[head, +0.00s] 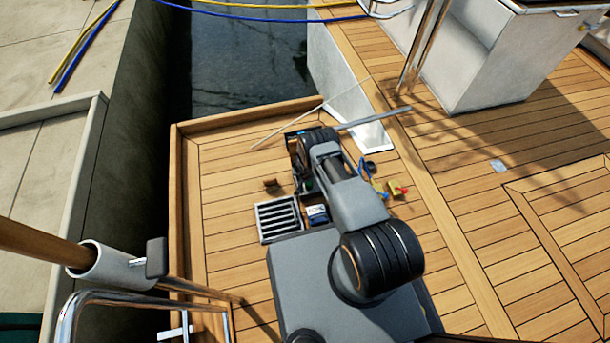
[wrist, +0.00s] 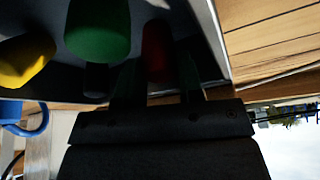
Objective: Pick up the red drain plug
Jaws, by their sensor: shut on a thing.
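The red drain plug (wrist: 157,50) is a dark red, shadowed shape in the wrist view. It sits between the two dark fingers of my gripper (wrist: 158,80), which is shut on it. A green plug (wrist: 97,28) is just left of it, and a yellow plug (wrist: 26,58) is farther left. All three show against a grey tray (wrist: 212,40); I cannot tell whether the red plug touches it. In the head view my arm hides my gripper and the red plug.
A yellow fitting with a red part (head: 397,188) lies right of my arm. A boat hook or pole (head: 372,118) crosses behind.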

